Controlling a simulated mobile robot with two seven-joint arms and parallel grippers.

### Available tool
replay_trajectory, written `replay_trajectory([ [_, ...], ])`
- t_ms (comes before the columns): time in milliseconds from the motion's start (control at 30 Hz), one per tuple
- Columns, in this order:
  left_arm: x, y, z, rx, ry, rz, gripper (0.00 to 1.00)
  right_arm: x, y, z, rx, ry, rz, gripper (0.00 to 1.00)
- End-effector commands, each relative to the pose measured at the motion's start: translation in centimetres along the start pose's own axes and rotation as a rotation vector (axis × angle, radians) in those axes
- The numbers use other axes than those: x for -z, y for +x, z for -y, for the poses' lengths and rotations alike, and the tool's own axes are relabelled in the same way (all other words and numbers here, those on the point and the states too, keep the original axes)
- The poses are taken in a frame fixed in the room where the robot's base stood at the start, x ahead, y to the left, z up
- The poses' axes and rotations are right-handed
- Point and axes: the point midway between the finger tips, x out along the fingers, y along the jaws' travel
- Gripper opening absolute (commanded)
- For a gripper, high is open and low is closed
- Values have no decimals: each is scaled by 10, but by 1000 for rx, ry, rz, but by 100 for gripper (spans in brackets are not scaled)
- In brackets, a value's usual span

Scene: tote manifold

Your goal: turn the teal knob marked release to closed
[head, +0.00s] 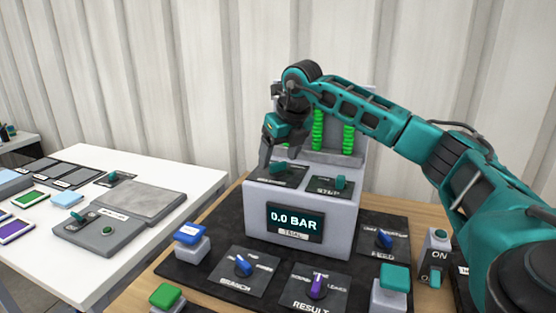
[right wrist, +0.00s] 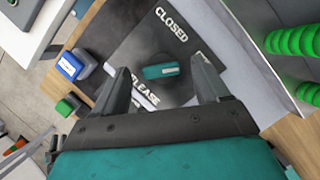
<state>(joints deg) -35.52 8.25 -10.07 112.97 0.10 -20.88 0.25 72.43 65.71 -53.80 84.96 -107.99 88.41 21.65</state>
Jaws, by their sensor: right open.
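The teal knob (right wrist: 160,71) marked release sits on a dark plate (right wrist: 120,45) in the right wrist view. The word CLOSED is printed above it there, and RELEASE is printed below and left, partly covered by a finger. The knob's bar lies nearly level in that picture, not lined up with CLOSED. My right gripper (right wrist: 161,72) is open, with one finger on each side of the knob and a gap to both. In the head view my right gripper (head: 273,150) points down over the left plate on top of the grey console (head: 257,205). My left gripper is out of view.
Green coils (head: 348,135) rise behind. The console display (head: 294,222) reads 0.0 BAR. Blue and purple knobs and push buttons stand in front. A white table (head: 150,240) is at left.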

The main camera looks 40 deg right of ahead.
Motion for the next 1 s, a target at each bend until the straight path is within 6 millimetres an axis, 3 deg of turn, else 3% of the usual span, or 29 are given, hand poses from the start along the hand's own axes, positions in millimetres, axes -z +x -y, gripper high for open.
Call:
replay_trajectory([
  [200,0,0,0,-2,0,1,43,0,15,0,-1,-1,1,74],
  [467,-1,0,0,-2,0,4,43,0,16,0,-1,-1,1,74],
  [1000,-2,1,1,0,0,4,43,0,15,0,-1,-1,1,24],
])
